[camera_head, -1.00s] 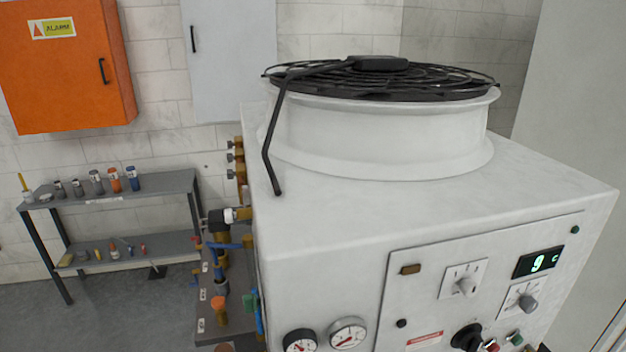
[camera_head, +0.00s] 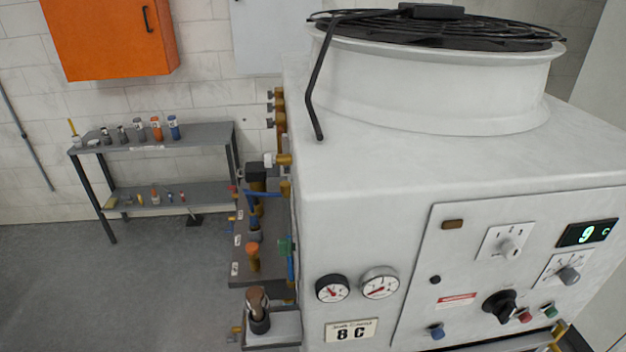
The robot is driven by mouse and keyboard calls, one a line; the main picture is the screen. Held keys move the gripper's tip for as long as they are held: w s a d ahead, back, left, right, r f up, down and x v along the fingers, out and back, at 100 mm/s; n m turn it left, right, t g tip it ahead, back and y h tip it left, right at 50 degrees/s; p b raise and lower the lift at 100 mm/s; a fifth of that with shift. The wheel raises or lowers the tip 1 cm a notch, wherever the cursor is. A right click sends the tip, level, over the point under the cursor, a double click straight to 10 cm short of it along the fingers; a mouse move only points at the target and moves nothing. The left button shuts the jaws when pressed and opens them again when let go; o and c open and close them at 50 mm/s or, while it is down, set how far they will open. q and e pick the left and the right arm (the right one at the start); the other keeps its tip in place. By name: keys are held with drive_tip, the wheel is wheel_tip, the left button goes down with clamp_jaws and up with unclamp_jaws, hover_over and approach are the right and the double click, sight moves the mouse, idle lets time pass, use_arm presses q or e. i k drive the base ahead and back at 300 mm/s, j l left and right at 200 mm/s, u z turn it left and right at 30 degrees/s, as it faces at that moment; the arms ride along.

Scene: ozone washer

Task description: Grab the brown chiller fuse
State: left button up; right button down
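A brown-topped cylinder with a dark collar (camera_head: 258,308) stands upright on a small grey ledge at the lower left of the white chiller (camera_head: 345,190). A small brown rectangular piece (camera_head: 453,224) sits on the chiller's front panel, at its upper left. I cannot tell for certain which of these, if either, is the brown chiller fuse. Several small cylinders, among them an orange one (camera_head: 156,128) and a blue one (camera_head: 174,127), stand on the shelf's top. Neither of my grippers is in view.
The two-level grey shelf (camera_head: 205,136) stands against the tiled wall, with small items on its lower level. Pipes and valves (camera_head: 256,190) line the chiller's left side. A black bar (camera_head: 316,90) hangs from the fan. The grey floor (camera_head: 110,300) at left is clear.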

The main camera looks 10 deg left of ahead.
sight(256, 308)
drive_tip(key=k+l+z, duration=0.2)
drive_tip(key=k, duration=0.3)
drive_tip(key=k+l+z, duration=0.2)
drive_tip(key=k+l, duration=0.15)
drive_tip(key=k, duration=0.1)
